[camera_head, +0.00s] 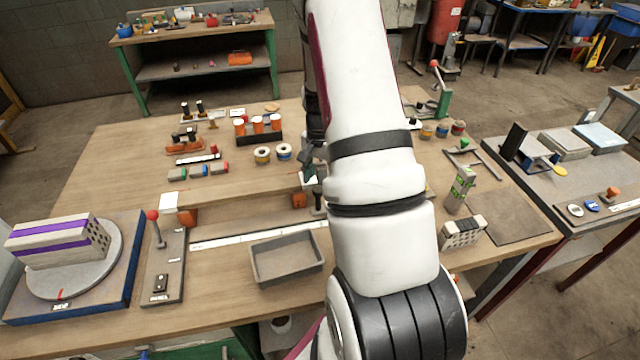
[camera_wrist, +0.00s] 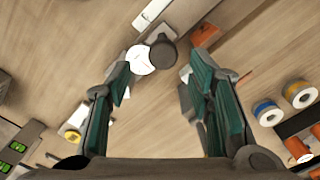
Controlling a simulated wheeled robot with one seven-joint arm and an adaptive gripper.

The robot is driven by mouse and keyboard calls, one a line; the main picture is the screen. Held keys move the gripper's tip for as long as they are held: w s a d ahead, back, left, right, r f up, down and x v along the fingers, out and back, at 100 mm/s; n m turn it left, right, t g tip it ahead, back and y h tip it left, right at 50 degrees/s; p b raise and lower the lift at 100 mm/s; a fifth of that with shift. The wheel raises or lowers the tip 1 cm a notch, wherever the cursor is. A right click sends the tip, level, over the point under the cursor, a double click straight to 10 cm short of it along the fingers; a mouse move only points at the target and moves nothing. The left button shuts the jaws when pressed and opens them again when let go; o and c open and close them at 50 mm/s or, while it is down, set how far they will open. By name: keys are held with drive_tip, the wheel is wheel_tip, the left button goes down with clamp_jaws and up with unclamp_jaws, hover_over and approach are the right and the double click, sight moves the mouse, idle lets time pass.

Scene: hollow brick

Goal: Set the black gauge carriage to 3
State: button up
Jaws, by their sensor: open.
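A white scale strip (camera_head: 258,234) runs across the bench, and its right end is hidden behind my arm. A dark upright knob (camera_head: 318,198), which looks like the black gauge carriage, stands near the strip's visible right end. In the wrist view the dark round knob (camera_wrist: 163,53) shows from above, against a white disc (camera_wrist: 139,60). My gripper (camera_wrist: 157,82) is open and empty, with the knob just beyond its fingertips and between their lines. In the head view my gripper (camera_head: 308,170) is partly hidden by my arm. The scale's numbers are too small to read.
A grey tray (camera_head: 287,258) sits in front of the strip. A red-knobbed lever (camera_head: 153,216) stands at left. An orange block (camera_head: 299,201) is close left of the knob; an orange piece (camera_wrist: 206,35) shows in the wrist view. Wire spools (camera_head: 284,152) stand behind.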

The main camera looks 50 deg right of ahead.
wheel_tip(320, 180, up, 9)
drive_tip(key=shift+f, duration=0.2)
idle(0.3)
drive_tip(key=a+r+n+t, duration=0.3)
drive_tip(key=a+r+n, duration=0.4)
drive_tip(key=a+r, duration=1.05)
drive_tip(key=s+a+r+n+t, duration=0.1)
drive_tip(key=s+a+r+n, duration=0.2)
drive_tip(key=s+a, duration=0.3)
drive_tip(key=s+a+r+n+t, duration=0.1)
drive_tip(key=s+a+r+n, duration=0.3)
drive_tip(key=s+a+n, duration=0.2)
drive_tip(key=shift+s+a+r+t, duration=0.2)
drive_tip(key=shift+s+a+t, duration=0.1)
drive_tip(key=shift+s+a, duration=0.45)
